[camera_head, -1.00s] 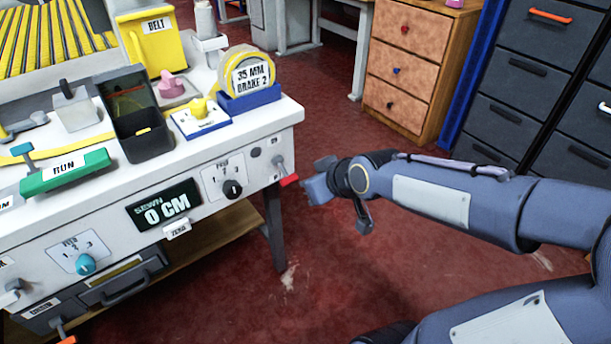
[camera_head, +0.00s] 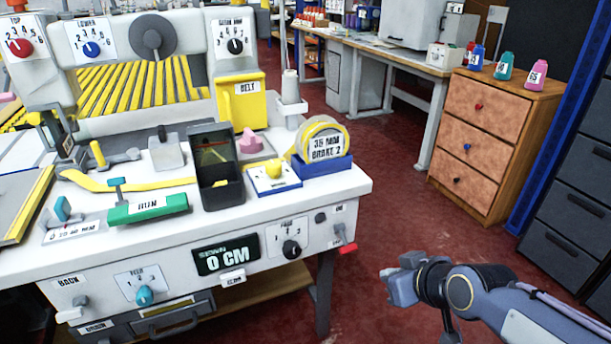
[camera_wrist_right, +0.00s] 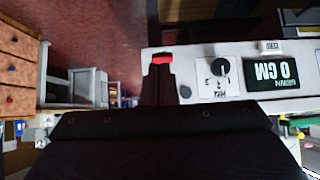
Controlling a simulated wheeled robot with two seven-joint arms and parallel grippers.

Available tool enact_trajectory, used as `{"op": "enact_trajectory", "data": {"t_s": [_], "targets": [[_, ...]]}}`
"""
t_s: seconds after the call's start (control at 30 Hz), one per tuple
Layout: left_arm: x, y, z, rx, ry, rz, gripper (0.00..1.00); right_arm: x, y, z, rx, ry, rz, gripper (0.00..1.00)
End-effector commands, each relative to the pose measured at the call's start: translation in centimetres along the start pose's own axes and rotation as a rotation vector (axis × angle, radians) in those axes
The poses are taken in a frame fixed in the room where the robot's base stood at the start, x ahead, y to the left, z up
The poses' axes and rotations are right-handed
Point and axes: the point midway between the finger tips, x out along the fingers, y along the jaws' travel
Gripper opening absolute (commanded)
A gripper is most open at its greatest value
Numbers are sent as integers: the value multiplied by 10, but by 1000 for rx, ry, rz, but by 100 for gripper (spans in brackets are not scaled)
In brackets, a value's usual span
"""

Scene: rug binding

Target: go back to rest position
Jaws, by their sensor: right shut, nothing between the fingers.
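My right gripper (camera_head: 400,283) is shut and empty in the head view. It is in the air to the right of the sewing machine bench (camera_head: 290,215), apart from its red-tipped lever (camera_head: 347,248). In the right wrist view the dark gripper (camera_wrist_right: 157,88) points toward the bench's front, and the red lever tip (camera_wrist_right: 161,59) shows by its fingers. My left gripper is in neither view.
A wooden drawer cabinet (camera_head: 488,150) with thread spools on top stands at the right, by dark drawers (camera_head: 570,205). A tape roll (camera_head: 322,143) sits on the bench's right end. Red floor (camera_head: 390,220) lies free between bench and cabinet.

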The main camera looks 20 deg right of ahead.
Motion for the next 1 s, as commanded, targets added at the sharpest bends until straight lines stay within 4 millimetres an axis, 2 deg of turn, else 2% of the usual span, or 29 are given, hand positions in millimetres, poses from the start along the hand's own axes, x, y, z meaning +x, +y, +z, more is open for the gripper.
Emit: {"op": "enact_trajectory", "data": {"t_s": [0.17,0.27,0.53,0.6,0.87,1.0], "targets": [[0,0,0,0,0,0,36,-6,-11,8,43,-27,-30,0],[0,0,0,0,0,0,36,-18,-32,24,121,-85,-85,0],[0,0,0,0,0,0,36,-61,-98,83,349,-320,-237,0],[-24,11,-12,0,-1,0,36,-79,-95,59,346,-316,-232,0],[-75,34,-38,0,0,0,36,-121,-94,14,344,-315,-231,0],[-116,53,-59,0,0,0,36,-155,-94,-22,343,-314,-231,0]]}}
